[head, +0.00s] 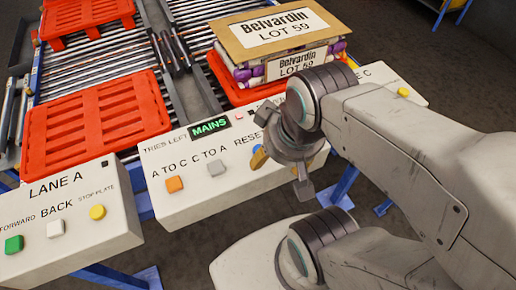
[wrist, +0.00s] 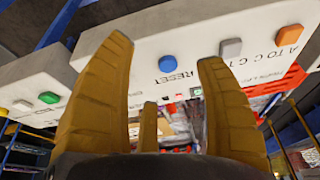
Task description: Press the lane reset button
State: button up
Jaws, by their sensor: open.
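The lane reset button is blue (wrist: 168,62), beside the word RESET on the middle control panel (wrist: 130,62). In the wrist view it shows between my finger tips, apart from them. In the head view my gripper (head: 262,157) is in front of the right part of this panel (head: 190,206) and covers most of the blue button and part of its label. My gripper (wrist: 165,48) is open and empty, its yellow fingers spread. I cannot tell the exact gap between the fingers and the button.
The Lane A panel (head: 70,215) stands left. Behind are red pallets (head: 95,120), rollers and stacked Belvardin sacks (head: 290,68).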

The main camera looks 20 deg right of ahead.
jog(key=shift+c, duration=0.5)
grip_shut()
dwell(0.4)
jog(key=c, duration=1.1)
grip_release()
jog(key=shift+c, duration=0.2)
